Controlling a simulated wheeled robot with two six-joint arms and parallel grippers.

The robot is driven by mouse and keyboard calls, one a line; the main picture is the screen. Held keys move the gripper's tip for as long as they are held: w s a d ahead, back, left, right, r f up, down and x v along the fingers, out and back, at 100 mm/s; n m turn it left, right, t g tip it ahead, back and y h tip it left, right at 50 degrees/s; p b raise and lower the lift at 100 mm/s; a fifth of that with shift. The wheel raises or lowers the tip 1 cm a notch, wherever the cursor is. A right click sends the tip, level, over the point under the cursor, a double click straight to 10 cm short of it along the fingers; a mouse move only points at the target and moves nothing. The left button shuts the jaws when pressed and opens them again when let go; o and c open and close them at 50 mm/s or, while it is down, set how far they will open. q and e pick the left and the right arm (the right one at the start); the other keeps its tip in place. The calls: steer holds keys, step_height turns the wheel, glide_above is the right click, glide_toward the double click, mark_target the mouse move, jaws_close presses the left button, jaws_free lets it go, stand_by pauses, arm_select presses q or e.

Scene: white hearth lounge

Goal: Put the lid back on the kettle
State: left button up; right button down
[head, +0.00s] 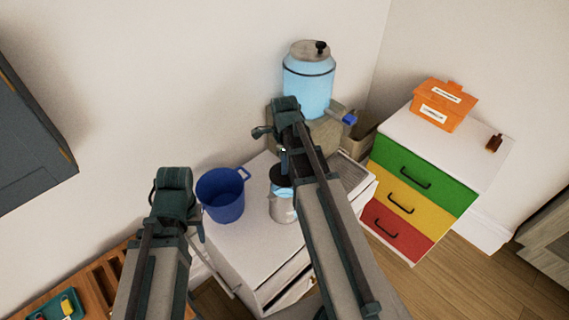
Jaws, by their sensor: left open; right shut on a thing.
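The silver kettle (283,207) stands upright on the white cabinet top, to the right of the blue bucket. Its dark lid (280,177) is at the kettle's top, and I cannot tell whether it rests on the rim or is held just above it. My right gripper (283,161) points down at the lid and is shut on it; the arm hides most of the fingers and the kettle's right edge. My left gripper (199,236) is open and empty to the left of the cabinet, mostly hidden behind its own arm.
A blue bucket (221,194) stands left of the kettle on the white cabinet (238,243). Behind is a light-blue drink dispenser (308,86) on a stand. At right, an orange box (443,103) sits on a coloured drawer unit (411,190). A wooden rack (100,284) is lower left.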

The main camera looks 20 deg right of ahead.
steer(key=shift+f+b, duration=2.5)
steer(key=shift+f, duration=0.25)
steer(key=shift+f, duration=0.15)
steer(key=shift+c, duration=0.6)
jaws_free()
steer(key=shift+r+p, duration=3.45)
steer(key=shift+r, duration=0.15)
steer(key=shift+f, duration=0.1)
